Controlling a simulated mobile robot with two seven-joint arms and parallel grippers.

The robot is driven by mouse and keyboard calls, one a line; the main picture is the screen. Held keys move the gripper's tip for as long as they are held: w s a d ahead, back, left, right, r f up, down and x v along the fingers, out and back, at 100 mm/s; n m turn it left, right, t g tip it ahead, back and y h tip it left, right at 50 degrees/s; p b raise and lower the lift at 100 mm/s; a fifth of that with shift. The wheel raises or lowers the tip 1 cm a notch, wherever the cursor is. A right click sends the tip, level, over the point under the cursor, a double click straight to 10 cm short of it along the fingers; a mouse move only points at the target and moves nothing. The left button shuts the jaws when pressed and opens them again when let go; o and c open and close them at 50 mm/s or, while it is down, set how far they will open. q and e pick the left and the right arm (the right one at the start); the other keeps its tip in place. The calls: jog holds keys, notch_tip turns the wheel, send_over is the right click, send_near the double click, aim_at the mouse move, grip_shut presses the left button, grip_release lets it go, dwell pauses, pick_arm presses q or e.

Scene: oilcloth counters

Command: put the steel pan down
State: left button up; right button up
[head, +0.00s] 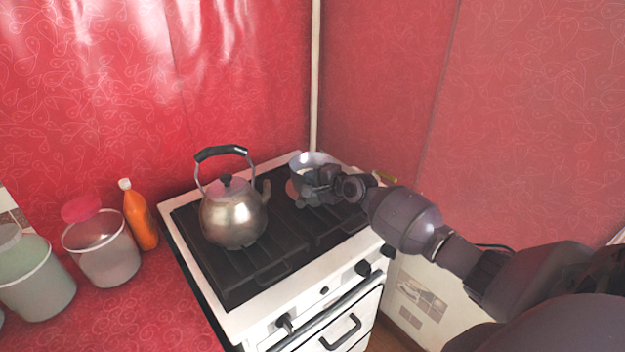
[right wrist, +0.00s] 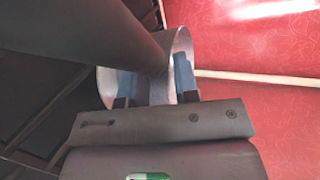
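The steel pan (head: 310,160) is at the back right of the stove top, partly hidden by my right gripper (head: 325,180). In the right wrist view, the pan's curved metal wall (right wrist: 181,42) lies just beyond the fingers, and its thick dark handle (right wrist: 120,35) runs to the upper left. My right gripper's fingers (right wrist: 155,85) stand on both sides of the handle's base and appear shut on it. Whether the pan's bottom touches the grate is hidden. My left gripper is not in view.
A steel kettle (head: 233,215) stands on the black grate (head: 245,277) of the white stove, left of the pan. The front right of the grate is free. An orange bottle (head: 140,218) and clear canisters (head: 105,255) stand on the red counter at left. Red walls close off the back.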

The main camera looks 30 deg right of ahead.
jog(key=shift+o, duration=1.3)
jog(key=shift+s, duration=0.1)
jog(key=p+v, duration=0.2)
jog(key=v, duration=1)
jog(key=s+a+f+n+h, duration=0.1)
jog(key=s+a+f+n, duration=0.4)
jog(key=s, duration=0.3)
jog(key=s+a+f+n+g+h, duration=0.1)
jog(key=s+a+f+n, duration=0.5)
jog(key=s+f, duration=0.1)
jog(key=s+a+f+n+g+h, duration=0.1)
jog(key=s+a+f+n, duration=0.5)
jog(key=s, duration=0.4)
jog(key=shift+f+n, duration=0.3)
jog(key=shift+f, duration=0.2)
jog(key=shift+a, duration=0.1)
jog(key=shift+c, duration=0.4)
